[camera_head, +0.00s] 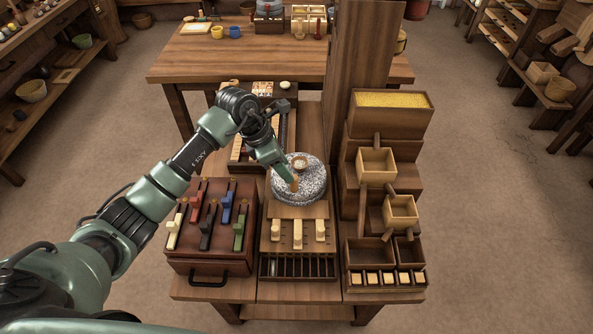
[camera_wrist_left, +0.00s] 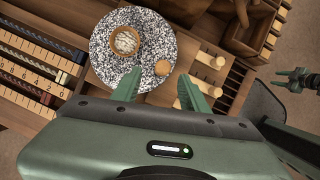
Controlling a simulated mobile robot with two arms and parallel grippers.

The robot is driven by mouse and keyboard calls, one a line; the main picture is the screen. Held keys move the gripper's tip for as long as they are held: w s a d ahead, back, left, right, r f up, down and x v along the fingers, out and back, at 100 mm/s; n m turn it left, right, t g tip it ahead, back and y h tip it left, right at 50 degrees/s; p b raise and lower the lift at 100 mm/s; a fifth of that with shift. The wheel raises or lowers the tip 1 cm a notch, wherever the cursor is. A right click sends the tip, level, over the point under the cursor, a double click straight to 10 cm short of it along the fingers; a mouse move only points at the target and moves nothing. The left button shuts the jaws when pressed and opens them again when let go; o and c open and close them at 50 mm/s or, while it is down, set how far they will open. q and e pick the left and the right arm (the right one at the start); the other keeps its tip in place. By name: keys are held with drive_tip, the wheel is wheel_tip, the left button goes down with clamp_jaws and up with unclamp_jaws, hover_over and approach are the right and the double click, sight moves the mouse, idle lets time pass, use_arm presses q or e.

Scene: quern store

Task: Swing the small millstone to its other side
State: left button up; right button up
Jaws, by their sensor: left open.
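The small millstone (camera_head: 311,187) is a round grey speckled stone on a wooden stand, with a small wooden bowl (camera_head: 299,162) of pale stuff at its middle. In the left wrist view the stone (camera_wrist_left: 107,66) is at the upper middle. A round brown wooden handle (camera_wrist_left: 162,67) stands near its rim. My left gripper (camera_wrist_left: 160,77) is open, with one finger on each side of the handle's end as seen from the wrist. I cannot tell whether they touch.
Pale pegs (camera_head: 297,234) stand in front of the stone. A box with coloured sliders (camera_head: 215,215) is at left. A tall wooden post (camera_head: 350,90) and stepped grain boxes (camera_head: 377,167) are close at right. A table (camera_head: 240,58) is behind.

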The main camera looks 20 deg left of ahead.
sight(299, 169)
use_arm(q)
drive_tip(key=x, duration=0.2)
drive_tip(key=shift+s+d+f, duration=0.2)
drive_tip(key=shift+d+f, duration=0.1)
drive_tip(key=shift+p+x, duration=0.3)
drive_tip(key=shift+x, duration=0.9)
drive_tip(key=shift+w+d+f, duration=0.15)
drive_tip(key=shift+w+f, duration=0.05)
drive_tip(key=shift+f, duration=0.45)
drive_tip(key=c, duration=0.9)
clamp_jaws()
use_arm(e)
drive_tip(key=s, duration=0.2)
drive_tip(key=shift+s+a+r, duration=0.15)
drive_tip(key=shift+s+r, duration=0.15)
drive_tip(key=shift+s, duration=0.05)
use_arm(q)
drive_tip(key=shift+w, duration=0.1)
